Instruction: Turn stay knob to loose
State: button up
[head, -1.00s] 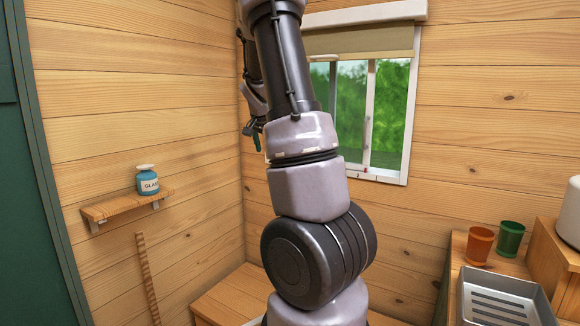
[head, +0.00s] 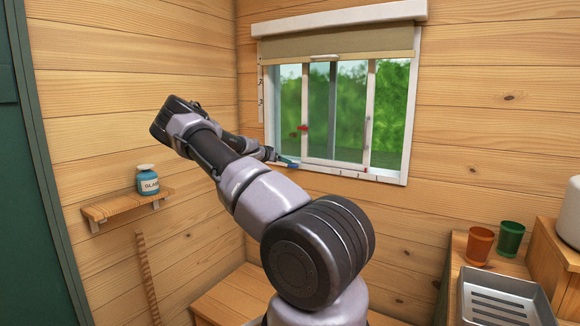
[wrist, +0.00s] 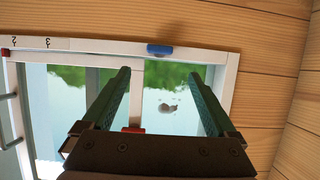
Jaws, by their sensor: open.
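The window (head: 335,110) has a white frame and sliding panes. A blue knob (wrist: 159,50) sits on the frame rail at the top of the wrist view; it also shows at the window's lower left in the head view (head: 293,165). Small red knobs show at the left pane (head: 303,128), and one is low between my fingers in the wrist view (wrist: 133,129). Which one is the stay knob, I cannot tell. My gripper (wrist: 160,73) is open and empty, its fingertips on either side of the blue knob's line and apparently short of it.
Numbered marks (wrist: 30,42) run along the frame rail. A wooden shelf (head: 100,211) with a blue jar (head: 148,180) is on the left wall. At right, an orange cup (head: 479,245), a green cup (head: 510,238) and a metal tray (head: 500,283) stand on a counter.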

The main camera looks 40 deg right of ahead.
aim_at(292, 165)
jog(key=x, duration=0.9)
jog(key=shift+d+f, duration=0.25)
jog(key=shift+d, duration=0.05)
jog(key=c, duration=1.4)
